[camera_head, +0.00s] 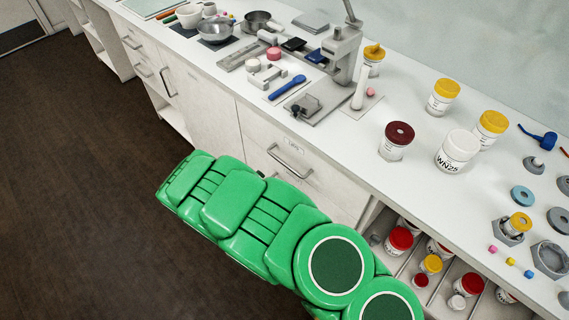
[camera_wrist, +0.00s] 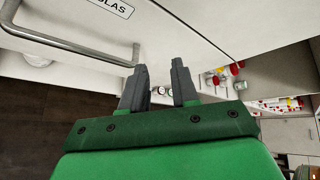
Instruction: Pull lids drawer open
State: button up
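A white drawer front with a grey bar handle (camera_head: 290,160) is in the middle of the head view, with a small label (camera_head: 295,144) above the handle too small to read surely. The drawer looks shut. My green arm passes in front of its lower part, and my gripper is hidden in the head view. In the wrist view my gripper (camera_wrist: 160,86) has its two dark fingers apart with nothing between them. A bar handle (camera_wrist: 75,45) on a white front lies left of the fingers, its end near the left fingertip.
The counter (camera_head: 405,160) above holds jars, tools and bowls. An open shelf (camera_head: 395,265) with lidded jars is right of the drawer. Other drawers (camera_head: 140,55) are at the far left. The dark floor (camera_head: 80,150) is clear at left.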

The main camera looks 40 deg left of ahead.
jog(key=n+t, duration=0.1)
jog(key=n, duration=0.1)
jog(key=n+t+y, duration=0.5)
jog(key=n+t, duration=0.3)
jog(key=n, duration=0.2)
send_near(284, 163)
jog(key=f+x, duration=0.1)
jog(key=x, duration=0.2)
jog(key=shift+x, duration=3.65)
jog(key=shift+s+r, duration=0.1)
jog(key=shift+r, duration=0.05)
jog(key=shift+c, duration=0.3)
grip_shut()
